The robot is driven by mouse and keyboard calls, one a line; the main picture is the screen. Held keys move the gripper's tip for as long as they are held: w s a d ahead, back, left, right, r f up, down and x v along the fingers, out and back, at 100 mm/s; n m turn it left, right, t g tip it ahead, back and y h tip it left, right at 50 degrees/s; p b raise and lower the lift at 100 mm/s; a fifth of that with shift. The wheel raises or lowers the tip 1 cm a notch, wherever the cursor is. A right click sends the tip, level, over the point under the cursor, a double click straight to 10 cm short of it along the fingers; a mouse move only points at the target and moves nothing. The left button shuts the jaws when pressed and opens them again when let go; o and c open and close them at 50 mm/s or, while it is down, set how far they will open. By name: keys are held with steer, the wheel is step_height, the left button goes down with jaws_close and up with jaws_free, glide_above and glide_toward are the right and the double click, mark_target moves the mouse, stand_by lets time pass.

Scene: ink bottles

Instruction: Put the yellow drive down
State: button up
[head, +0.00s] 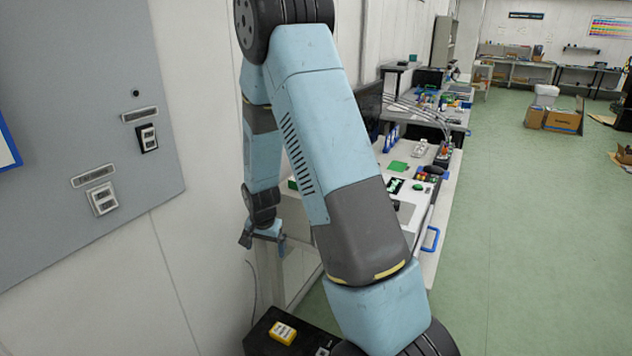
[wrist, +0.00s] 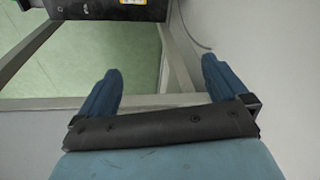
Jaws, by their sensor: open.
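The yellow drive (head: 283,332) is a small yellow block with a pale label. It rests on a black surface at the bottom of the head view. In the wrist view only a small yellow patch (wrist: 131,2) shows at the top edge, on a dark box-like body. My gripper (head: 264,238) hangs beside the wall, well apart from the drive. Its two blue fingers are spread in the wrist view (wrist: 162,68), with nothing between them.
A white bench (head: 447,196) with several small items runs along the wall behind my arm, which hides part of it. A grey panel (head: 75,110) with switches is on the left wall. The green floor (head: 530,200) on the right is mostly clear, with cardboard boxes (head: 553,118) farther back.

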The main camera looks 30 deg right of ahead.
steer(key=s+r+n+t, duration=0.1)
steer(key=s+r, duration=0.2)
steer(key=r, duration=0.5)
steer(key=s+d+r+n, duration=0.15)
steer(key=s+r, duration=0.25)
steer(key=r, duration=0.4)
steer(key=s+r+n+t, duration=0.1)
steer(key=s+r, duration=0.2)
steer(key=r, duration=0.4)
steer(key=s+r+n, duration=0.2)
steer(key=s+r, duration=0.4)
steer(key=s, duration=0.3)
steer(key=s+r+n+t, duration=0.1)
steer(key=s+r+n, duration=0.1)
steer(key=s+r, duration=0.4)
steer(key=s, duration=0.4)
steer(key=shift+s+d+n, duration=0.15)
steer(key=shift+s+n, duration=0.1)
steer(key=shift+n, duration=0.1)
